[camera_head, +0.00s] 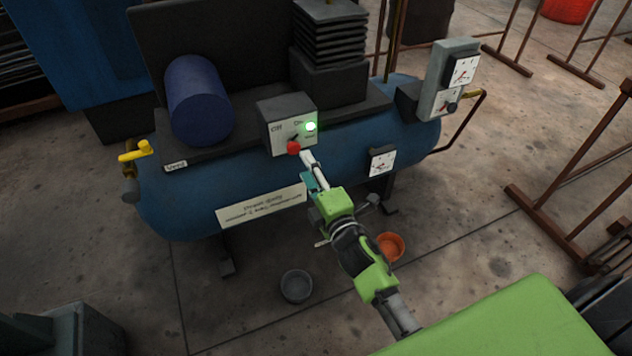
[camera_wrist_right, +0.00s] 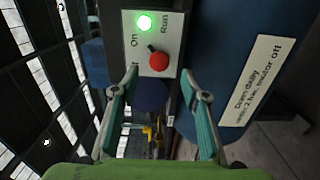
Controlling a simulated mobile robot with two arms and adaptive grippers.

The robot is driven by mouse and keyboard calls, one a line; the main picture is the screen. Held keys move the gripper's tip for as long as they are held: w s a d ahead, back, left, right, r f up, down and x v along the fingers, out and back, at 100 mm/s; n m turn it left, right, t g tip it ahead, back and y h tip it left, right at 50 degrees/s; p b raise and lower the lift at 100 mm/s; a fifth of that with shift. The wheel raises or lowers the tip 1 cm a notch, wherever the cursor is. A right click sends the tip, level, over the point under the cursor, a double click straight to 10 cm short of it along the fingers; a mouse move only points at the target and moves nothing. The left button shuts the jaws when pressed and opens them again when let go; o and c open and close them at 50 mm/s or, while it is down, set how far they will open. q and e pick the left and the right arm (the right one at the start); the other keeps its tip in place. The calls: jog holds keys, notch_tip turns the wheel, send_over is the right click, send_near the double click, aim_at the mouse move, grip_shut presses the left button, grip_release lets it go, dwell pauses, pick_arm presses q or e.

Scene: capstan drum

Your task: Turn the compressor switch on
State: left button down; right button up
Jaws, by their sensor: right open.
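The compressor switch is a grey box (camera_head: 287,125) on top of the blue compressor tank (camera_head: 190,205), with a red knob (camera_head: 293,147) on its front. A green lamp (camera_head: 310,126) beside the knob is lit. In the right wrist view the red knob (camera_wrist_right: 158,61) appears turned toward the "On" label, below the glowing lamp (camera_wrist_right: 144,22) marked "Run". My right gripper (camera_head: 308,163) is just in front of the box. In the wrist view its fingers (camera_wrist_right: 160,82) are spread, with the knob just beyond the gap; contact cannot be told. My left gripper is out of view.
A yellow-handled valve (camera_head: 136,151) is at the tank's left end. A grey bowl (camera_head: 297,286) and an orange bowl (camera_head: 390,246) are on the floor. Brown rails (camera_head: 575,215) stand at the right.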

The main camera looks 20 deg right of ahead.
jog(key=s, duration=0.5)
dwell(0.4)
jog(key=s+f+m+g+p, duration=0.3)
jog(key=s+f, duration=0.2)
jog(key=f, duration=0.4)
jog(key=s+f+m+g+p, duration=0.25)
jog(key=s+f, duration=0.25)
jog(key=f, duration=0.4)
jog(key=s+f+m+g+p, duration=0.3)
jog(key=s+f+p, duration=0.15)
jog(key=f, duration=0.45)
pick_arm(q)
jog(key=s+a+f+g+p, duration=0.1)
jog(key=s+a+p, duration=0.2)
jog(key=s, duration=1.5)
jog(key=p, duration=0.3)
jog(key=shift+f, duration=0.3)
pick_arm(e)
jog(key=s+d+f+m+g, duration=0.1)
jog(key=s+f+m+g, duration=0.1)
jog(key=s, duration=0.9)
jog(key=s+d+f+m+g, duration=0.1)
jog(key=s+f+m+g, duration=0.2)
jog(key=s, duration=0.7)
jog(key=s+d+f+m+g, duration=0.1)
jog(key=s+f, duration=0.4)
jog(key=s, duration=0.6)
jog(key=shift+s+f+m+g+h, duration=0.3)
jog(key=shift+m+g, duration=0.35)
jog(key=shift+g, duration=0.6)
